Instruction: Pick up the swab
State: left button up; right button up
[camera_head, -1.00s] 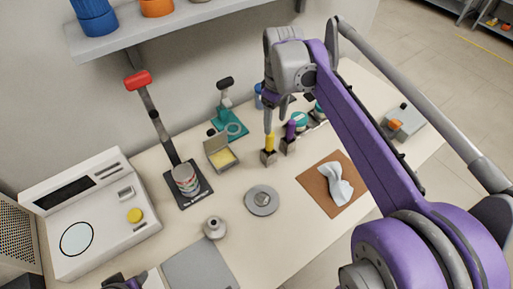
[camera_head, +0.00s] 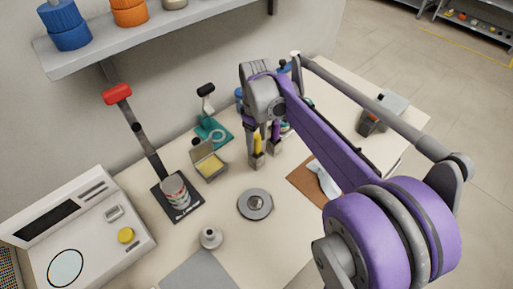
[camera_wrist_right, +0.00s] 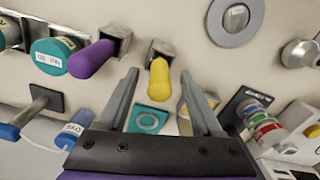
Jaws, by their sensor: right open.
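A yellow-handled tool (camera_head: 257,143) stands upright in a small metal holder (camera_head: 257,161). A purple-handled tool (camera_head: 276,132) stands beside it in a similar holder. I cannot tell for sure which one is the swab; their lower ends are hidden in the holders. My right gripper (camera_head: 262,128) is open and empty, close above the yellow handle. In the right wrist view, the yellow handle (camera_wrist_right: 158,82) lies between the two spread fingers of the gripper (camera_wrist_right: 160,74), and the purple handle (camera_wrist_right: 92,58) is outside them, to the left. My left gripper is not in view.
A small open box with yellow contents (camera_head: 208,166) and a teal stand (camera_head: 213,131) are left of the holders. A round grey disc (camera_head: 255,204) lies in front. A brown mat (camera_head: 303,180) with a white cloth lies to the right, partly behind my arm.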

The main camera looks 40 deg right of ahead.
aim_at(257, 150)
jog(key=shift+f, duration=1.35)
grip_shut()
